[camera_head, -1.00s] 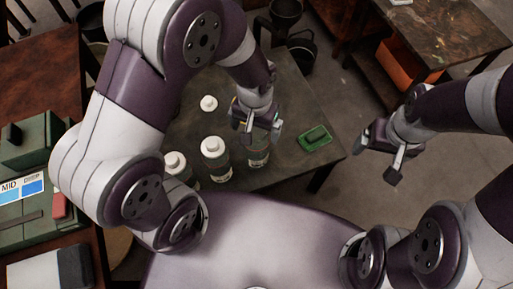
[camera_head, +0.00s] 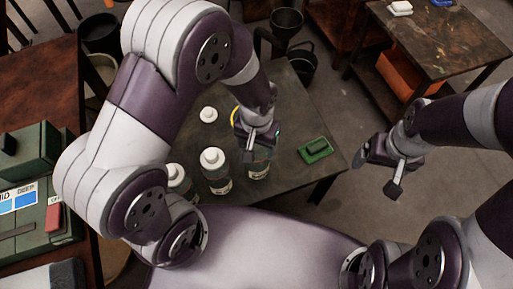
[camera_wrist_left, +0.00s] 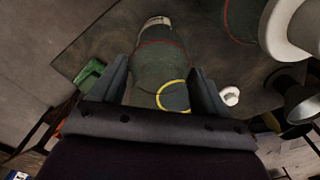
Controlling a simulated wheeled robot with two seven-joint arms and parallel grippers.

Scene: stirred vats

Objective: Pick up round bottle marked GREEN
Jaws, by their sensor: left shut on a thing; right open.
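My left gripper (camera_head: 260,146) is shut on a dark green round bottle (camera_head: 259,170) near the front edge of the small dark table (camera_head: 290,115). In the left wrist view this bottle (camera_wrist_left: 160,62) is between the two fingers, with a red line and a yellow ring on it. I cannot read its label, and cannot tell if it touches the table. Another white-capped bottle (camera_head: 214,170) stands just left of it, with one (camera_head: 178,178) further left, partly behind my arm. A white cap (camera_head: 208,115) shows further back. My right gripper (camera_head: 392,165) is open and empty, right of the table.
A green block-like object (camera_head: 315,150) lies on the table, right of the held bottle. A green case (camera_head: 30,205) is on the brown table at left. Dark buckets (camera_head: 287,22) stand behind. A workbench (camera_head: 440,40) is at the back right. Floor is clear below my right gripper.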

